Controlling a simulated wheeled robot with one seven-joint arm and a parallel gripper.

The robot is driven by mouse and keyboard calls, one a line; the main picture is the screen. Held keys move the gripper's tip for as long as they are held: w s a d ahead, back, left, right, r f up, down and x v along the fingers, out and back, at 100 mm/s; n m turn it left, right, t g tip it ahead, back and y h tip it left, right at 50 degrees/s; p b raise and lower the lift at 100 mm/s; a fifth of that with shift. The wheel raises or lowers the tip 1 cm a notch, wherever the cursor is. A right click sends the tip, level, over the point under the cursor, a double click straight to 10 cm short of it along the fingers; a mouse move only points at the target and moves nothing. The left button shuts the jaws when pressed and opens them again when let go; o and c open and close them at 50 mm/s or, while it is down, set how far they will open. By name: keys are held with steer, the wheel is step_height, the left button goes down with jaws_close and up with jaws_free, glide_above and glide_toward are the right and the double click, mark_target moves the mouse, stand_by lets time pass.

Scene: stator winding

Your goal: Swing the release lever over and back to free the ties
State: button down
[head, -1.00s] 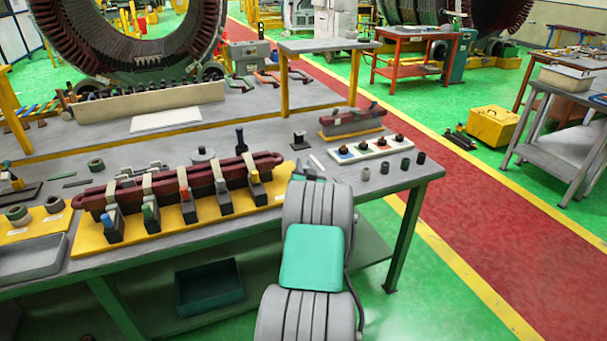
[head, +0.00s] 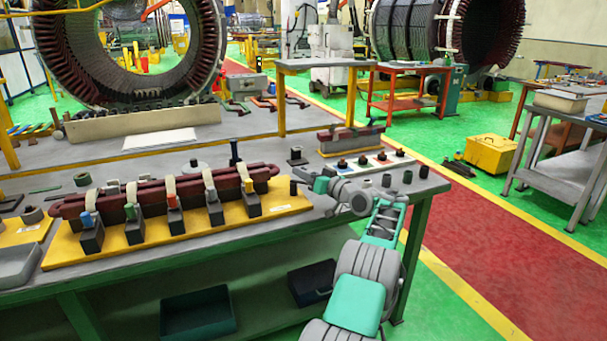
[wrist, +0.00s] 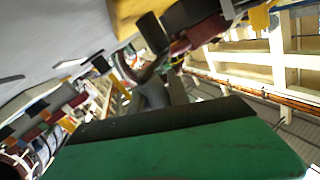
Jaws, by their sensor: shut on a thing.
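A dark upright handle, which looks like the release lever (head: 293,187), stands at the right end of the yellow base plate (head: 150,245). The same dark cylinder shows beside the yellow plate in the wrist view (wrist: 153,32). My gripper (head: 304,173) is at this end of the plate, shut, with the lever at its tips; the exact contact is too small to see. Its dark fingers show in the wrist view (wrist: 158,92). On the plate, a dark red coil bar (head: 150,195) lies in a row of black clamp blocks, with several pale ties (head: 171,190) over it.
Several small dark cylinders (head: 386,180) stand at the bench's right edge, near my wrist. A white tray (head: 372,163) with dark knobs and a smaller coil piece (head: 350,140) lie behind. A grey tray (head: 18,265) sits at the left. The aisle on the right is clear.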

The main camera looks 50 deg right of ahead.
steer(key=shift+w+d+n+y+p, duration=0.15)
steer(key=shift+n+y+p, duration=0.4)
steer(key=shift+y, duration=0.45)
steer(key=c, duration=1.3)
jaws_free()
steer(key=shift+o, duration=0.2)
steer(key=s, duration=0.7)
steer(key=shift+s+a+b, duration=0.35)
